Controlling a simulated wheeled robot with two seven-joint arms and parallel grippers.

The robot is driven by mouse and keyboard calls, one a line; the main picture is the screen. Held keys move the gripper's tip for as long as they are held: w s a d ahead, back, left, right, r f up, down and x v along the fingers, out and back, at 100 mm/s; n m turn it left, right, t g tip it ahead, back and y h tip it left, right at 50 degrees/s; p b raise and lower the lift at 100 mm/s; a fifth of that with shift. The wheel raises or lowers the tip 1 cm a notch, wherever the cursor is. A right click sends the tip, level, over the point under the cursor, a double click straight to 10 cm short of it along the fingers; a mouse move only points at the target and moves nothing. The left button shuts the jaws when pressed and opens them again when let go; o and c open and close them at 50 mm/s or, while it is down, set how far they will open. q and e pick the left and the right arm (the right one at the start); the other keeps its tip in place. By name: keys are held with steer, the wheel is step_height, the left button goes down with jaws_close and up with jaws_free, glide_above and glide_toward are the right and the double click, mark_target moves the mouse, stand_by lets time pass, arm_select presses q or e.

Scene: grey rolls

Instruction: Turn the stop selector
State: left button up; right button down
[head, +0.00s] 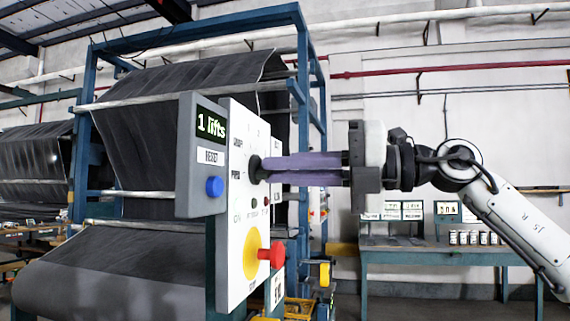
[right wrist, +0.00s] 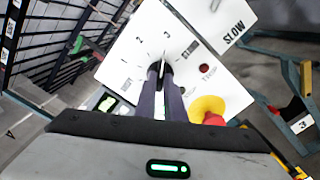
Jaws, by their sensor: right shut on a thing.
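The stop selector (head: 255,169) is a dark round knob on the white face of the control panel (head: 238,205). My right gripper (head: 267,169) reaches in from the right, its two long purple-grey fingers shut on the knob. In the right wrist view the fingers (right wrist: 161,78) close around the selector (right wrist: 163,67), which they largely hide. Marks 1, 2 and 3 show around it on the panel (right wrist: 130,66). The pointer's exact setting is hard to tell. My left gripper is out of view.
A red stop button (head: 272,255) on a yellow base juts out below the knob. A blue reset button (head: 214,187) and a green display (head: 211,126) reading "1 lifts" sit on the grey side box. Grey fabric rolls (head: 125,270) stand behind; a bench (head: 440,256) is at right.

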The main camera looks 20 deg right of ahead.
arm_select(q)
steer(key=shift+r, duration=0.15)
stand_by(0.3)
arm_select(e)
steer(key=c, duration=1.8)
jaws_free()
steer(key=shift+c, duration=0.2)
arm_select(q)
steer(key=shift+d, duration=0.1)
arm_select(e)
steer(key=shift+d, duration=0.1)
steer(key=shift+s+d, duration=0.2)
steer(key=shift+d, duration=0.1)
arm_select(q)
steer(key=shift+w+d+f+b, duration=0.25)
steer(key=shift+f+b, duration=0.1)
steer(key=shift+b, duration=0.45)
arm_select(e)
steer(key=v, duration=0.9)
steer(key=shift+s+d, duration=0.15)
steer(key=shift+s, duration=0.05)
